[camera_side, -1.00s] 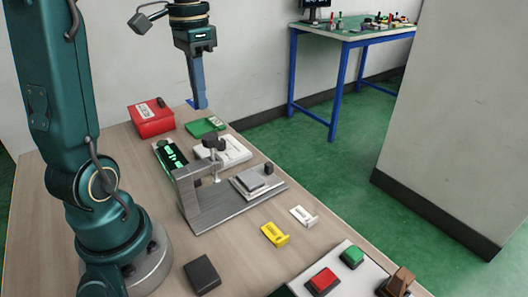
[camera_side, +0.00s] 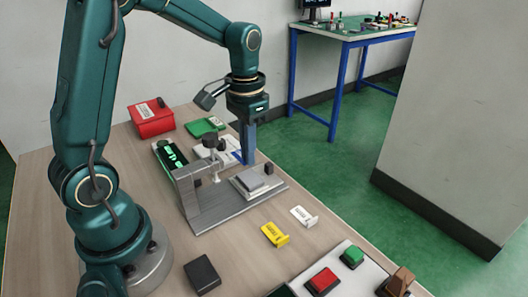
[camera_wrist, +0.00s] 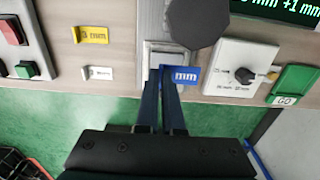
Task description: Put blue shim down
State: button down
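The blue shim, a flat piece with a white "mm" label, shows in the wrist view (camera_wrist: 187,76) at the fingertips, with part of its label hidden. In the side view a bit of the blue shim (camera_side: 238,155) shows left of the fingertips. My gripper (camera_side: 249,160) points down with its narrow fingers close together, shut on the shim's end; the fingers also show in the wrist view (camera_wrist: 166,75). It is at the far edge of the grey lever fixture (camera_side: 205,212), beside the raised metal pad (camera_side: 247,181). I cannot tell whether the shim touches anything.
A yellow shim (camera_side: 275,235) and a white shim (camera_side: 303,215) lie on the bench in front of the fixture. A white dial box (camera_side: 227,152), a green item (camera_side: 204,127) and a red box (camera_side: 151,118) stand behind it. A red-and-green button panel (camera_side: 335,276) is at front right.

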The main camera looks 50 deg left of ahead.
aim_at(257, 184)
jog(key=shift+w+d+f, duration=0.45)
jog(key=shift+w+d, duration=0.05)
jog(key=shift+d, duration=0.15)
jog(key=shift+f, duration=2.05)
jog(key=shift+f, duration=0.15)
jog(key=c, duration=1.1)
grip_release()
jog(key=shift+o, duration=0.2)
notch_tip(257, 184, up, 11)
jog(key=s+d+t, duration=0.2)
jog(key=s, duration=0.4)
jog(key=s+d+r+t, duration=0.1)
jog(key=s+d+t, duration=0.2)
jog(key=s, duration=0.3)
jog(key=shift+d+r+t, duration=0.2)
jog(key=shift+d+t, duration=0.1)
